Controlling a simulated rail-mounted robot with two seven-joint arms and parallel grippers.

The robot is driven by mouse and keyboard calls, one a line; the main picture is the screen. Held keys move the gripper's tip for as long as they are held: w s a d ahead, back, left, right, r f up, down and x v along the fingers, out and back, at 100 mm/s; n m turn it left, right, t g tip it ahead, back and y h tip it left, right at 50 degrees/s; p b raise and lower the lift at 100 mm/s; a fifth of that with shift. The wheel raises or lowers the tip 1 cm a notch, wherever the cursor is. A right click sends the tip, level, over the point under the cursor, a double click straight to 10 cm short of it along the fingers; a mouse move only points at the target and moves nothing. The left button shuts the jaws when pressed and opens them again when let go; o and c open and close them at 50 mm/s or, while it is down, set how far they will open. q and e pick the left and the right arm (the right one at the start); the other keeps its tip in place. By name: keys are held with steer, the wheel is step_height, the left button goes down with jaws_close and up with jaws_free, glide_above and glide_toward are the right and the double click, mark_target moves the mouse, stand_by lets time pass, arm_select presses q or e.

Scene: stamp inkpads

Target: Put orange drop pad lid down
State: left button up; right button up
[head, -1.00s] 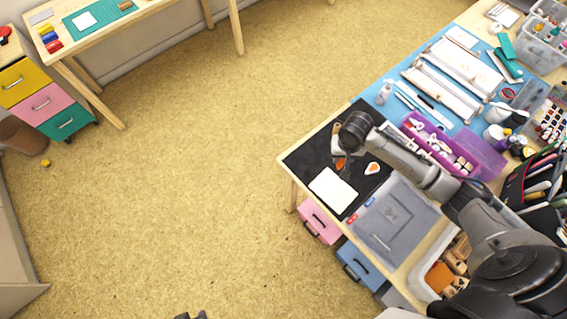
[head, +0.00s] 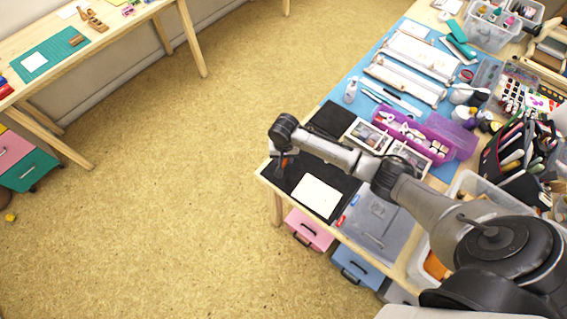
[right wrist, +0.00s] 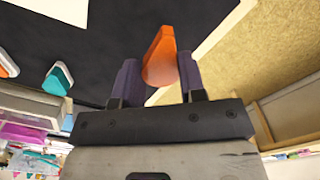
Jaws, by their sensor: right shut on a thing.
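The orange drop pad lid (right wrist: 160,58) is between the two fingers of my right gripper (right wrist: 158,75) in the right wrist view. The gripper is shut on it, and its rounded end is toward the palm. In the head view, my right gripper (head: 281,166) is over the left end of the black mat (head: 331,117), with a small bit of orange showing there. A teal drop-shaped pad (right wrist: 58,78) lies on the black mat in the wrist view. Part of a pale piece with an orange edge (right wrist: 5,70) is cut off at the left. My left gripper is not in view.
A white sheet (head: 317,196) lies on the mat. The table's left edge is close to the gripper.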

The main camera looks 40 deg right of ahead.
mark_target(284, 163)
steer(key=shift+w+f, duration=0.1)
steer(key=shift+f, duration=0.15)
step_height(284, 163, down, 4)
steer(key=shift+r+b, duration=0.15)
steer(key=shift+b, duration=0.45)
steer(key=o, duration=0.9)
